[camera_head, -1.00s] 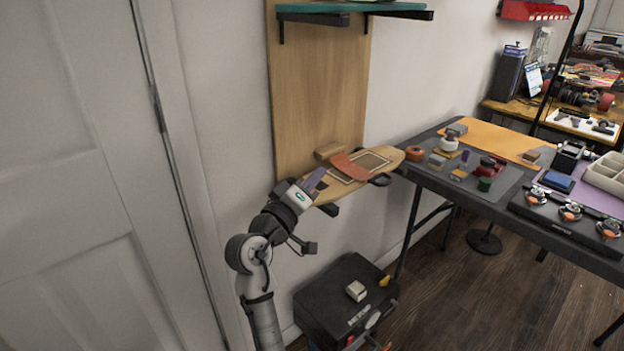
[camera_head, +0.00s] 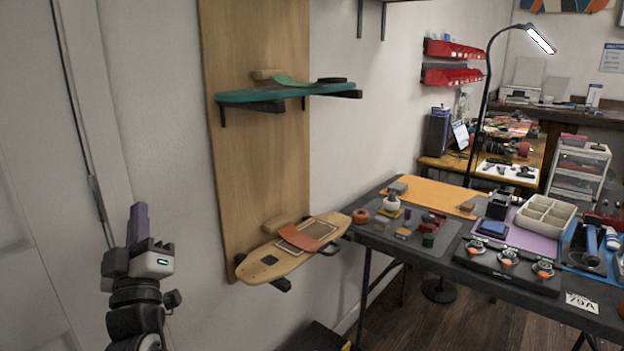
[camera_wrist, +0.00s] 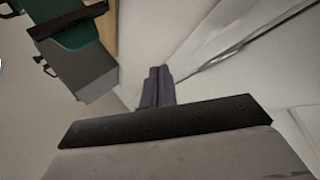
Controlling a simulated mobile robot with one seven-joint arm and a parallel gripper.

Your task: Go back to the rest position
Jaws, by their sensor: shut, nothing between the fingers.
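My gripper (camera_head: 138,224) is at the lower left in the head view, pointing up in front of the white wall and door frame. Its purple-grey fingers are together with nothing between them. In the wrist view the closed fingers (camera_wrist: 157,88) show at the centre, against pale wall. My arm is folded upright, apart from the boards and the table.
A wooden wall panel (camera_head: 253,148) holds a teal skateboard deck (camera_head: 270,95) above and a wood deck (camera_head: 262,264) with an orange sheet (camera_head: 297,237) below. A dark worktable (camera_head: 438,258) with parts, trays and tools stands to the right. A white door (camera_head: 30,180) is at the left.

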